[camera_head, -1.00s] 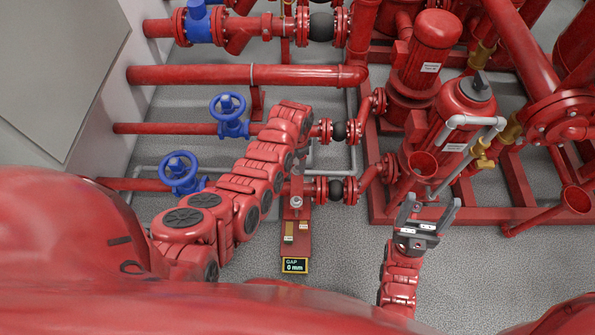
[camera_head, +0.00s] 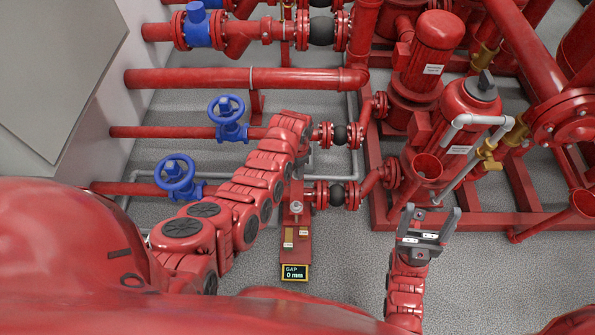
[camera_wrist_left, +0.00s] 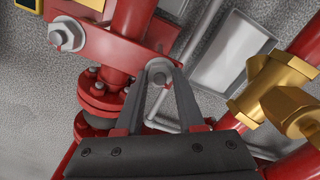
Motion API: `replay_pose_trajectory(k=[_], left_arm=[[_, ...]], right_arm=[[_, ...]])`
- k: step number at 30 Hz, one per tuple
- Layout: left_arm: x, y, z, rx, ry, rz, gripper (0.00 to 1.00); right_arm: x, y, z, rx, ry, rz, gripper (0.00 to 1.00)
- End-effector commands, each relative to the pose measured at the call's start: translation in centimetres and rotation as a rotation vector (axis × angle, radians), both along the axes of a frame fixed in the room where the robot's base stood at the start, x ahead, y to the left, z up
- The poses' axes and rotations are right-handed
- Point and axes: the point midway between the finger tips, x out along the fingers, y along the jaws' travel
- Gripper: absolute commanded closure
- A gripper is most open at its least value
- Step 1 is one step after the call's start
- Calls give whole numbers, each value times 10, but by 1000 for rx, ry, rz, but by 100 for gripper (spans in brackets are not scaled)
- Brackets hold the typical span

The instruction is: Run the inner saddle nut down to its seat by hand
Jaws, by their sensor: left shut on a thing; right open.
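The saddle is a red plate (camera_wrist_left: 110,45) across a red pipe. The inner saddle nut (camera_wrist_left: 160,72) is a grey nut on a stud at the plate's right end in the left wrist view. My left gripper (camera_wrist_left: 160,80) is shut on it, a finger on each side. The other, outer nut (camera_wrist_left: 65,35) sits with its washer at the plate's left end; it shows in the head view (camera_head: 296,207). My arm hides the inner nut and left gripper in the head view. My right gripper (camera_head: 428,222) is open and empty at the right.
A gap display (camera_head: 294,272) reads 0 mm below the saddle. Blue handwheel valves (camera_head: 176,177) stand left, and red pumps (camera_head: 430,60) and pipes at the back right. Brass fittings (camera_wrist_left: 280,95) lie right of my left fingers. Grey floor is open at the lower right.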

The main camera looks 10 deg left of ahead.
Motion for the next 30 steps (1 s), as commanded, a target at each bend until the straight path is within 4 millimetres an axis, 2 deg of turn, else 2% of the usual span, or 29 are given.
replay_pose_trajectory(k=[5,13,18,27,30], left_arm=[[0,0,2,0,0,-21,100],[-2,1,3,1,6,-198,100],[-1,0,1,0,3,-293,100],[0,0,0,0,1,-307,100],[-1,0,1,0,4,-361,100]], right_arm=[[0,0,4,0,0,0,28],[0,0,23,0,0,0,28],[0,0,25,0,0,0,28],[0,0,25,0,0,0,28],[0,0,27,0,0,0,28]])
